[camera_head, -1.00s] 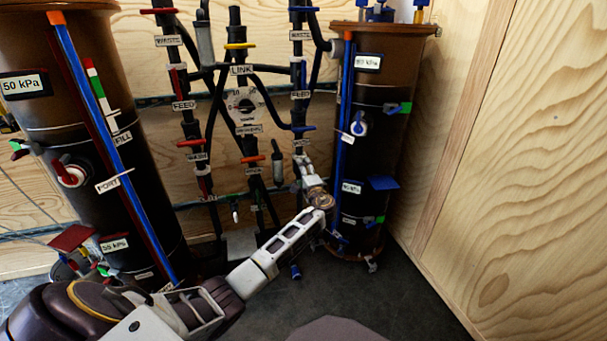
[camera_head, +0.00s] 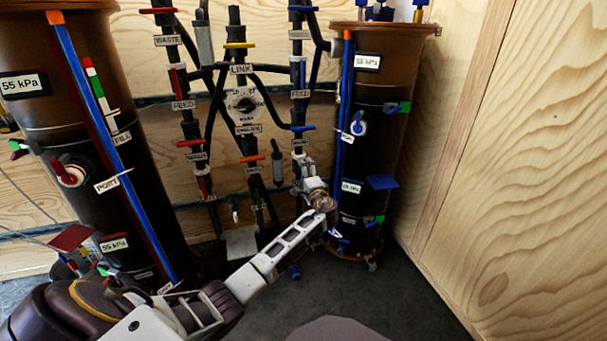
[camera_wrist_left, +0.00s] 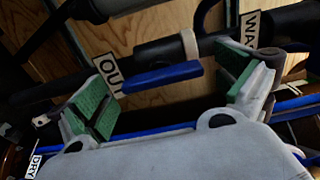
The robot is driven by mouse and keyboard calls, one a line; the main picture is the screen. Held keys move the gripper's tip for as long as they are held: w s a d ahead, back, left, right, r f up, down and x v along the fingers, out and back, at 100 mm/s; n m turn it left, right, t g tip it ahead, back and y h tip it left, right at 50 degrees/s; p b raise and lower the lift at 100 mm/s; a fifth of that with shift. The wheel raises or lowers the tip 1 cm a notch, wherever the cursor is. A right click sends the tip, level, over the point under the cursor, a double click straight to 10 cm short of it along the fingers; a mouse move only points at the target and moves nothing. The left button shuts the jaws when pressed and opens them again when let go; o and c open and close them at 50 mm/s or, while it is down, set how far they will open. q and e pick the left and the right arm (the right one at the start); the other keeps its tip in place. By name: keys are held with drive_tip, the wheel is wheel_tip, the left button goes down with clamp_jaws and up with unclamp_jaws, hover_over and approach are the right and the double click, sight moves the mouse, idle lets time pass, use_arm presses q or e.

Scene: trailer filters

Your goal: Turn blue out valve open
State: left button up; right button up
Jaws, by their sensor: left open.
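The blue valve handle (camera_wrist_left: 160,77) shows in the left wrist view as a flat blue lever beside a dark pipe. A partly covered label reading "OU" (camera_wrist_left: 108,70) is at its left end. My left gripper (camera_wrist_left: 168,88) is open, with one green-padded finger on each side of the handle. The handle lies between the fingers; I cannot tell whether either touches it. In the head view my left arm reaches to the lower part of the blue-marked pipe, and its wrist (camera_head: 318,190) hides the gripper's surroundings there. My right gripper is not in view.
A tall dark column with red fittings (camera_head: 90,140) stands left, and one with blue fittings (camera_head: 375,150) stands right. Pipes with red and blue handles and a central dial (camera_head: 245,104) fill the wall between. A plywood wall (camera_head: 520,150) bounds the right; the floor (camera_head: 400,290) in front is clear.

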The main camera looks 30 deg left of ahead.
use_arm(q)
drive_tip(key=v, duration=1)
drive_tip(key=shift+s+d, duration=0.2)
drive_tip(key=shift+d, duration=0.05)
idle(0.3)
drive_tip(key=s+d+f+n+g+h, duration=0.2)
drive_tip(key=s+d+f+h, duration=0.15)
drive_tip(key=s+f, duration=0.45)
drive_tip(key=s+d+f+n+g+h, duration=0.2)
drive_tip(key=s+f+g+h, duration=0.15)
drive_tip(key=s+f, duration=0.4)
drive_tip(key=s+d+g+h, duration=0.1)
drive_tip(key=s+d+h, duration=0.1)
drive_tip(key=s, duration=0.4)
drive_tip(key=s+d+n+h, duration=0.1)
drive_tip(key=s+d+h, duration=0.1)
drive_tip(key=s+d, duration=0.2)
drive_tip(key=s+d+n+g+h+p, duration=0.1)
drive_tip(key=s+d+h, duration=0.1)
drive_tip(key=s, duration=0.7)
drive_tip(key=shift+s+d+g+h, duration=0.2)
drive_tip(key=shift+d+g+h, duration=0.2)
drive_tip(key=shift+d, duration=0.5)
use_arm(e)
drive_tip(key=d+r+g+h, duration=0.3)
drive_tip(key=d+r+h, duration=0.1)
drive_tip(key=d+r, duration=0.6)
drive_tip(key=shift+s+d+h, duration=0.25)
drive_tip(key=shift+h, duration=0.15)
